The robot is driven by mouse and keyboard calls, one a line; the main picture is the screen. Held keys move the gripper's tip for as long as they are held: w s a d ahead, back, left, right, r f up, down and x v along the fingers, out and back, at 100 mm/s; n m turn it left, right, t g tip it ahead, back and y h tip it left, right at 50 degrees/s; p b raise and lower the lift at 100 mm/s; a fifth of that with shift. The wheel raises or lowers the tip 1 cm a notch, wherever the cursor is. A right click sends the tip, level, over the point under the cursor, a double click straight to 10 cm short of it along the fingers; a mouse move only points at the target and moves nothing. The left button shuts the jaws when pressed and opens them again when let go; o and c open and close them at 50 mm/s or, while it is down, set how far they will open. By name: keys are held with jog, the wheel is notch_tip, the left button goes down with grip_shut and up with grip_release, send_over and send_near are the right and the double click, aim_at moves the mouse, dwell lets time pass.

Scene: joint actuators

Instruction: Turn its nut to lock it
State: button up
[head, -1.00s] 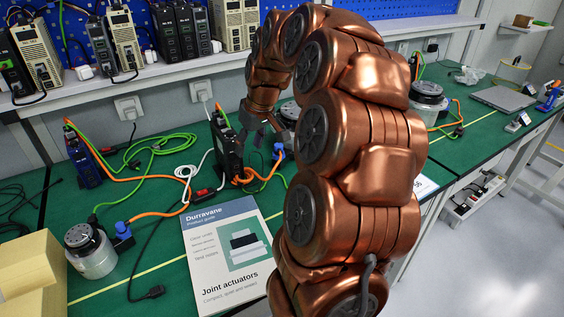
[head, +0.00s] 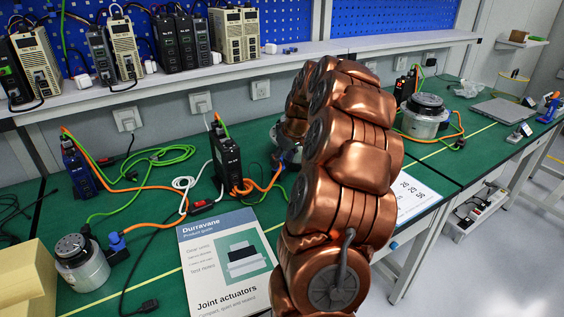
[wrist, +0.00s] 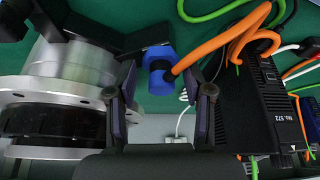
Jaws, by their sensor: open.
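A blue connector (wrist: 159,72) with an orange cable (wrist: 205,50) sits at the end of a black block beside a silver and black joint actuator (wrist: 72,75) in the wrist view. My gripper (wrist: 165,95) is open, with one dark finger on each side of the connector's line. The connector shows between the fingers, towards their tips; I cannot tell whether either finger touches it. In the head view my copper arm hides the gripper and most of this actuator (head: 285,146). The nut's own shape is not clear.
A black drive (head: 226,158) stands left of my arm; it also shows in the wrist view (wrist: 268,105). A product guide (head: 228,258) lies in front. Other actuators stand at the left (head: 82,264) and right (head: 424,118). Loose cables cross the green bench.

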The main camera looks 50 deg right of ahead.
jog(key=shift+x, duration=0.9)
jog(key=c, duration=0.9)
